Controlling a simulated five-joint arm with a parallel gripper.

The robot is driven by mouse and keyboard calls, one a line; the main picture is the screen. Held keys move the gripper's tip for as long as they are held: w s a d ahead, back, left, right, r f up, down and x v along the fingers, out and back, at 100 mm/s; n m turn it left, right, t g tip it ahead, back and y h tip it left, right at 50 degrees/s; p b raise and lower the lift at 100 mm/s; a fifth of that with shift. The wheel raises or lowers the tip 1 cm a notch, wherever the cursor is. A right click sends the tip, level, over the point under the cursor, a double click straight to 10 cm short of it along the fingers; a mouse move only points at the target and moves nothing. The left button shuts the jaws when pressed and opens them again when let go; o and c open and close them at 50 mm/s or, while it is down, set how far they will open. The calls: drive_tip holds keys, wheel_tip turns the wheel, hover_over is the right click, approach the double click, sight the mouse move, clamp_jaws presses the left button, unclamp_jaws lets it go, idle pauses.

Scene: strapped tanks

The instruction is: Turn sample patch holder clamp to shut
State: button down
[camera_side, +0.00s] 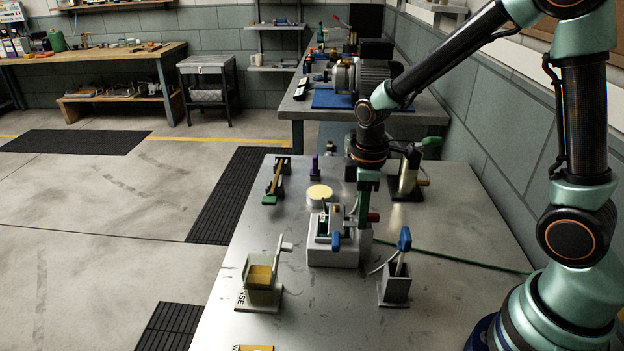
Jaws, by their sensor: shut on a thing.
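The sample patch holder (334,257) is a pale grey block in the middle of the metal table. Its clamp (336,217) stands on top as a small upright grey piece with dark and green parts around it. My gripper (362,222) points down at the right side of the holder. It is shut on a part of the clamp, close to the red tip. The fingers hide the exact grip, and the clamp's angle is hard to read.
A clear container with yellow contents (260,277) stands front left. A grey holder with a blue-handled tool (397,288) stands front right, by a green cable (450,257). A round cream-topped pot (319,192), a purple item (315,168) and a green-ended rack (275,185) stand behind. The front table is mostly clear.

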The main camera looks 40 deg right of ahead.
drive_tip(key=shift+r, duration=0.1)
idle(0.3)
drive_tip(key=c, duration=0.9)
unclamp_jaws()
drive_tip(key=shift+o, duration=0.2)
wheel_tip(320, 180, up, 12)
drive_tip(key=s+r+m+t, duration=0.3)
drive_tip(key=s+m+t, duration=0.2)
drive_tip(key=s+m, duration=0.2)
drive_tip(key=shift+s+d+r+m+t, duration=0.2)
drive_tip(key=shift+m+t, duration=0.1)
drive_tip(key=shift+m, duration=0.7)
